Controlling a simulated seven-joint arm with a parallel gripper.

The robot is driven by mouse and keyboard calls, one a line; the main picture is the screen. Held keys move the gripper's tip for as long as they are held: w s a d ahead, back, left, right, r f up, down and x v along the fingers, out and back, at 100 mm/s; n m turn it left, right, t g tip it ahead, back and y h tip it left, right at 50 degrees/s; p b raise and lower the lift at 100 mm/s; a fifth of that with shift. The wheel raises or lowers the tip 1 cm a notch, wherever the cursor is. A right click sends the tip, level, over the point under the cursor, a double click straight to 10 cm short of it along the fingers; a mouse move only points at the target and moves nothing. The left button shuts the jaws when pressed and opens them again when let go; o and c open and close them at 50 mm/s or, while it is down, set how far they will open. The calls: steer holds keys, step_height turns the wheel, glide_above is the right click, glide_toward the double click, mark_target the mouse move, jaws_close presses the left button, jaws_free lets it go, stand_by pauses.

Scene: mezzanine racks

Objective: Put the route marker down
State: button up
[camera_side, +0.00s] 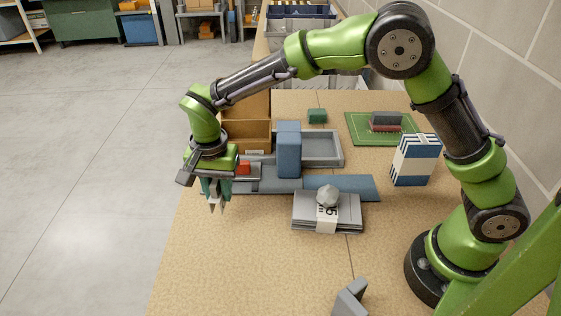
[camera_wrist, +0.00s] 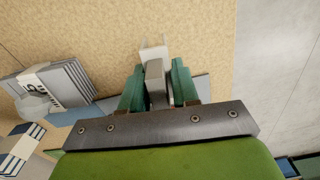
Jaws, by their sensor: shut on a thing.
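My gripper (camera_side: 214,192) is near the left edge of the table, left of the blue upright block. In the wrist view its two green fingers (camera_wrist: 158,88) are shut on a grey piece (camera_wrist: 154,78), which I take to be the route marker. A pale forked end (camera_wrist: 153,52) shows beyond the fingertips. In the side view pale pointed tips stick down below the fingers. The fingers hide much of the held piece. I cannot tell whether it touches the table (camera_side: 250,255).
A banded grey paper stack (camera_side: 345,214) with a stone (camera_side: 327,195) on it lies to the right. A blue block (camera_side: 289,152), grey tray (camera_side: 334,151), red piece (camera_side: 243,167) and wooden box (camera_side: 235,132) stand close by. The front left tabletop is clear.

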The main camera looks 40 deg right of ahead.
steer(key=shift+n, duration=0.5)
steer(key=w+r, duration=0.2)
steer(key=w, duration=0.1)
steer(key=w+r, duration=0.1)
steer(key=shift+w+d+r, duration=0.15)
steer(key=shift+d, duration=0.15)
step_height(320, 180, down, 10)
steer(key=shift+r, duration=0.1)
jaws_close()
steer(key=o, duration=1)
jaws_free()
steer(key=shift+r, duration=0.1)
